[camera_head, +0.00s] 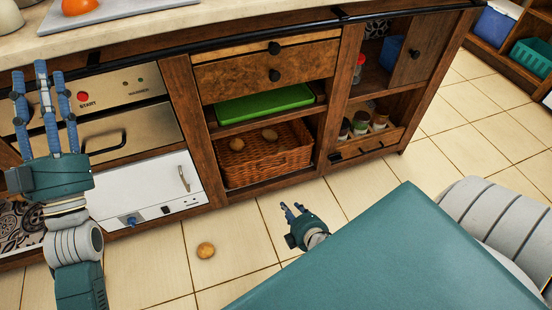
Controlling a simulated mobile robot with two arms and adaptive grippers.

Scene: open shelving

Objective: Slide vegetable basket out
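The brown wicker vegetable basket (265,168) sits on the low open shelf of the wooden counter, below the green tray. Round brown vegetables, which look like potatoes (269,134), lie in it. My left gripper (41,80) is at the left, raised in front of the oven, fingers extended and spread, empty. My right gripper (292,209) is low over the floor, in front of and to the right of the basket. It is apart from the basket, and its fingers look extended and apart, with nothing in them.
One potato-like vegetable (205,250) lies on the tiled floor in front of the counter. A green tray (265,105) is on the shelf above the basket. A white appliance (150,192) stands left of it, and jars (361,122) stand right. Floor before the basket is mostly clear.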

